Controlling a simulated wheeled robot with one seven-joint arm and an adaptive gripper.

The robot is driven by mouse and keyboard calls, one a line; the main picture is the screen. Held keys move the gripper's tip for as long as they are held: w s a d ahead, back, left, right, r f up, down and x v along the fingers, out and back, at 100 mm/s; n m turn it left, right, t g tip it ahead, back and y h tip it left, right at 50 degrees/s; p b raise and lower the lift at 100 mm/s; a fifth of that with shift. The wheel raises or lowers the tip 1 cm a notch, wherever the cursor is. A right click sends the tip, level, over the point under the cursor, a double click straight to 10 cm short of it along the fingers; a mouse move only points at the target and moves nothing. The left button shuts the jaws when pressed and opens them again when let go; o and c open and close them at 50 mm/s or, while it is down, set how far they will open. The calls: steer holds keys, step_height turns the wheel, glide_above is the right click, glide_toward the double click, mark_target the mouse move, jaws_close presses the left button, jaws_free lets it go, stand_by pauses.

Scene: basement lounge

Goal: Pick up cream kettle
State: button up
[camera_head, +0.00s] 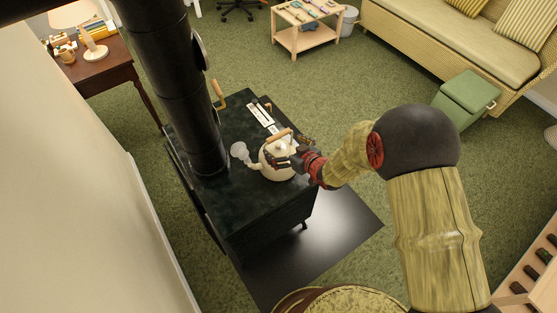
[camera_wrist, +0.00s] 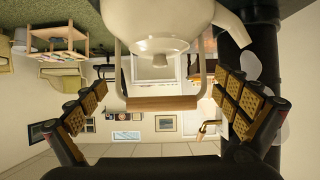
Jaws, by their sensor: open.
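The cream kettle (camera_head: 275,168) stands upright on the dark stove top (camera_head: 236,205), with a wooden handle arched over it. My gripper (camera_head: 290,160) is at the kettle's right side and hides part of it. In the wrist view the kettle (camera_wrist: 160,22) is upside down at the top, with its lid and spout showing. Its wooden handle (camera_wrist: 162,104) lies between the two widely spread, padded fingers of my gripper (camera_wrist: 166,88). I see gaps on both sides of the handle. The gripper is open and holds nothing.
A black stovepipe (camera_head: 178,90) rises from the stove left of the kettle. A pale spoon-shaped item (camera_head: 240,152) and a white panel (camera_head: 262,115) lie on the stove. A dark desk (camera_head: 97,68), a small cart (camera_head: 304,38) and a green box (camera_head: 467,92) stand farther off.

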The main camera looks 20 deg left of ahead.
mark_target(278, 149)
steer(key=x, duration=0.4)
steer(key=shift+b, duration=0.4)
steer(key=shift+c, duration=0.9)
steer(key=shift+s, duration=0.1)
steer(key=c, duration=1.5)
steer(key=shift+r, duration=0.15)
steer(key=shift+c, duration=0.4)
steer(key=shift+r, duration=0.1)
